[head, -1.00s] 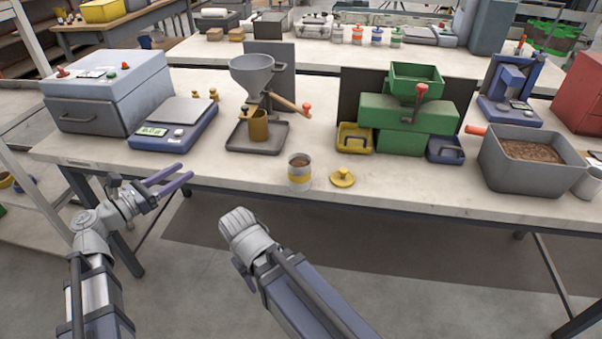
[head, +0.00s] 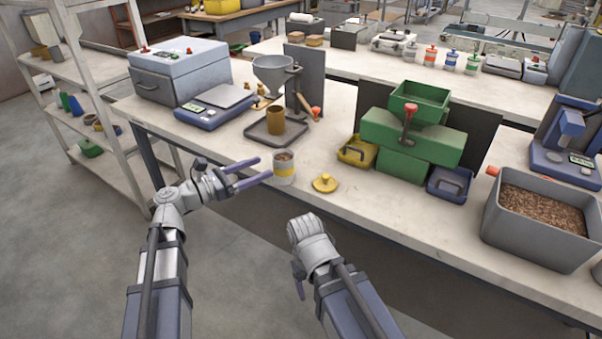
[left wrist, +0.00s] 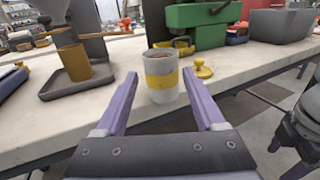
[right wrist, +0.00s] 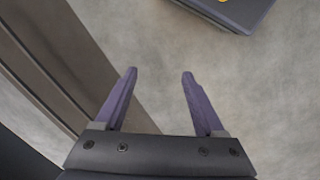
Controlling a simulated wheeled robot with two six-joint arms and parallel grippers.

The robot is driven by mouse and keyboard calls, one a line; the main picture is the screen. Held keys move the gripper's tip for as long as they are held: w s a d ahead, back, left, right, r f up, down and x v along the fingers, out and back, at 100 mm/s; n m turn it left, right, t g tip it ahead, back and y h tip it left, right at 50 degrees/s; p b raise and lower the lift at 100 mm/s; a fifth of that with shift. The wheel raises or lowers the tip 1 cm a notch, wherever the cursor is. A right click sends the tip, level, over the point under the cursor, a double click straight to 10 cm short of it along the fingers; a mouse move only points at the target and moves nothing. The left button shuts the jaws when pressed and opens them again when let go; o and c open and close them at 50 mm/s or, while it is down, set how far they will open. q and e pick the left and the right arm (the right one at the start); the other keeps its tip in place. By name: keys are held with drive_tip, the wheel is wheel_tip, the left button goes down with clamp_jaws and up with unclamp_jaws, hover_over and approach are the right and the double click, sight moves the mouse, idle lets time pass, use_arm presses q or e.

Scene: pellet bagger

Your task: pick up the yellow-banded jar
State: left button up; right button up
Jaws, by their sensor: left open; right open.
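The yellow-banded jar (head: 284,169) stands upright near the front edge of the bench, filled with brown pellets and without a lid. It also shows in the left wrist view (left wrist: 161,82), ahead of and between the fingertips. My left gripper (head: 256,171) is open beside the jar, on its left in the head view, with its fingers pointing at it. The yellow knobbed lid (head: 325,183) lies on the bench just right of the jar. My right gripper (right wrist: 158,75) is open and empty over the floor in front of the bench; its fingers are mostly hidden in the head view.
A grey tray (head: 257,139) with a brown cup (head: 275,119) stands behind the jar, under a funnel (head: 273,72). A green machine (head: 402,150) with yellow and blue bins is to the right. A scale (head: 216,106) stands at left. Bare bench lies right of the lid.

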sight(274, 161)
use_arm(q)
drive_tip(key=o, duration=0.4)
drive_tip(key=x, duration=0.3)
drive_tip(key=shift+s+d, duration=0.1)
drive_tip(key=shift+s, duration=0.15)
use_arm(e)
drive_tip(key=o, duration=0.4)
drive_tip(key=shift+s+d, duration=0.2)
drive_tip(key=shift+d, duration=0.15)
use_arm(q)
drive_tip(key=shift+x, duration=2.7)
drive_tip(key=shift+w+a+r, duration=0.15)
drive_tip(key=shift+a, duration=0.05)
clamp_jaws()
use_arm(e)
drive_tip(key=shift+r, duration=0.15)
